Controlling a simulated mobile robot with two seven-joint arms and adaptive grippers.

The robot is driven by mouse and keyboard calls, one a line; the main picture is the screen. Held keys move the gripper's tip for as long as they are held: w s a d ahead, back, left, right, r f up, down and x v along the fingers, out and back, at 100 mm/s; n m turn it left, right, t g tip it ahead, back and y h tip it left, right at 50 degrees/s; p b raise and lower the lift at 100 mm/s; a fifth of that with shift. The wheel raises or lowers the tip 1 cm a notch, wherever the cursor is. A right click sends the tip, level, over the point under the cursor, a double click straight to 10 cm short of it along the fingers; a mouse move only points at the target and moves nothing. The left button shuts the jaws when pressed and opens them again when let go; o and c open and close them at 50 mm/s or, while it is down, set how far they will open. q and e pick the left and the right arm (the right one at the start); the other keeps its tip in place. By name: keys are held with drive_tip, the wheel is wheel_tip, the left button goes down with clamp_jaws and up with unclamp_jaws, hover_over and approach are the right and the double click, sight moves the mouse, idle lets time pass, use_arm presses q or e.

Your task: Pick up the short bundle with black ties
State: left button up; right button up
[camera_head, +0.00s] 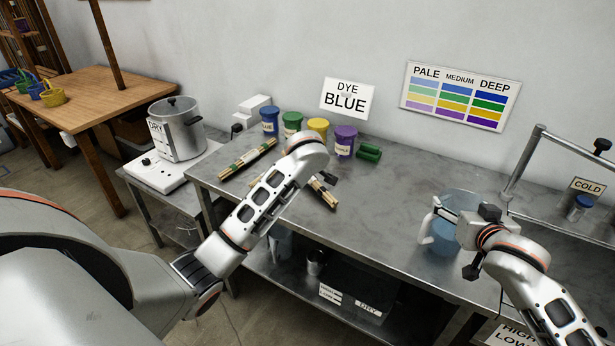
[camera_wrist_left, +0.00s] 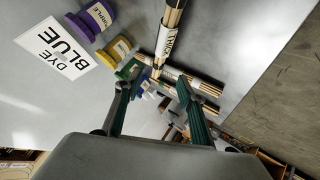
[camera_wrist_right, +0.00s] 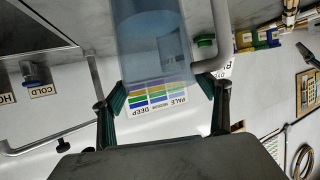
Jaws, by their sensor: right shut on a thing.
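A pale bundle of sticks (camera_head: 325,194) with dark ties lies on the metal table, its far end hidden behind my left arm. In the left wrist view a bundle labelled THICK (camera_wrist_left: 171,28) ends near the fingers. My left gripper (camera_wrist_left: 157,88) has its fingers spread, with nothing clearly held between them; in the head view it is mostly hidden behind its arm. A longer bundle with green ties (camera_head: 247,158) lies farther left. My right gripper (camera_head: 455,215) is shut on a translucent blue jug (camera_head: 449,238), which also fills the middle of the right wrist view (camera_wrist_right: 155,45).
Blue, green, yellow and purple dye tubs (camera_head: 345,141) stand along the back beside a green object (camera_head: 369,152). A DYE BLUE sign (camera_head: 346,99) stands behind them. A steel pot (camera_head: 177,128) is at left, a metal rail (camera_head: 522,165) at right. The table's middle is clear.

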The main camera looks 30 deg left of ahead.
use_arm(q)
drive_tip(key=x, duration=0.5)
drive_tip(key=shift+a+f, duration=0.1)
drive_tip(key=shift+a, duration=0.05)
drive_tip(key=shift+d+x, duration=0.1)
drive_tip(key=shift+x, duration=1.55)
drive_tip(key=shift+d+x, duration=0.15)
drive_tip(key=shift+x, duration=1.5)
drive_tip(key=shift+f, duration=0.15)
clamp_jaws()
